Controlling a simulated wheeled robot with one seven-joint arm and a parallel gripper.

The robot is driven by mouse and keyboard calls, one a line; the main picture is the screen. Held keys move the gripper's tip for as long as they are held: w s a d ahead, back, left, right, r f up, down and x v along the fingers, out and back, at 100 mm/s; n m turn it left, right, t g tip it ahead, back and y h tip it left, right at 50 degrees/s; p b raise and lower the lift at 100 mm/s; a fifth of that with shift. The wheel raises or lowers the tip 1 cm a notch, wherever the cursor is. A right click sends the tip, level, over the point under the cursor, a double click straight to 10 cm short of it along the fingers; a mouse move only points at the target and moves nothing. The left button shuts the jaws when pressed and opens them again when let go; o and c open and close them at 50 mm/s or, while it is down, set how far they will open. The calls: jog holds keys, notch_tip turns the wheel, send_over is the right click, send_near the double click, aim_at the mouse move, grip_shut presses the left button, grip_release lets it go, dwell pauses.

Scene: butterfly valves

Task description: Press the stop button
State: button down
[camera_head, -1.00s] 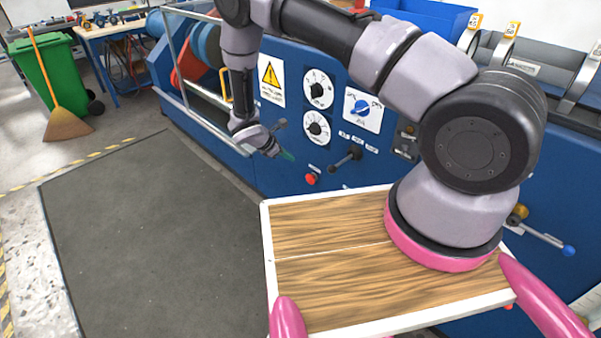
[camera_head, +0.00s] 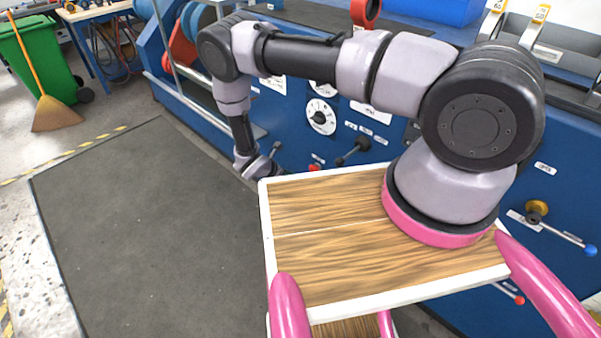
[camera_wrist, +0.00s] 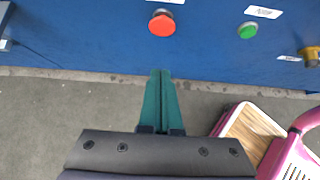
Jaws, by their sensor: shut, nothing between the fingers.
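The red stop button (camera_wrist: 162,24) is a round mushroom head on the blue machine panel, near the top middle of the wrist view. In the head view it shows small (camera_head: 315,166), just above the edge of my wooden deck. My gripper (camera_wrist: 161,73) has teal fingers held together with nothing between them. They point toward the panel. In the wrist view the fingertips are below the red button and apart from it in the picture. In the head view the fingertips are hidden behind my deck; only the wrist shows.
A green button (camera_wrist: 247,31) sits right of the red one on the panel. A black lever (camera_head: 352,152) and a dial (camera_head: 320,117) are close by in the head view. A brass fitting (camera_wrist: 311,55) is at the far right of the wrist view. Open floor lies before the panel.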

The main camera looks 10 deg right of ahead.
jog(key=w+d+r+x, duration=0.1)
jog(key=r+x, duration=0.1)
jog(key=x, duration=1)
jog(key=shift+d, duration=0.45)
jog(key=shift+w, duration=0.15)
jog(key=shift+w+d+r, duration=0.1)
jog(key=shift+w+d, duration=0.6)
jog(key=shift+d, duration=0.25)
send_near(313, 168)
jog(key=s+a, duration=0.1)
jog(key=a, duration=0.1)
jog(key=s+a, duration=0.2)
jog(key=shift+s+a, duration=0.15)
jog(key=shift+a, duration=0.25)
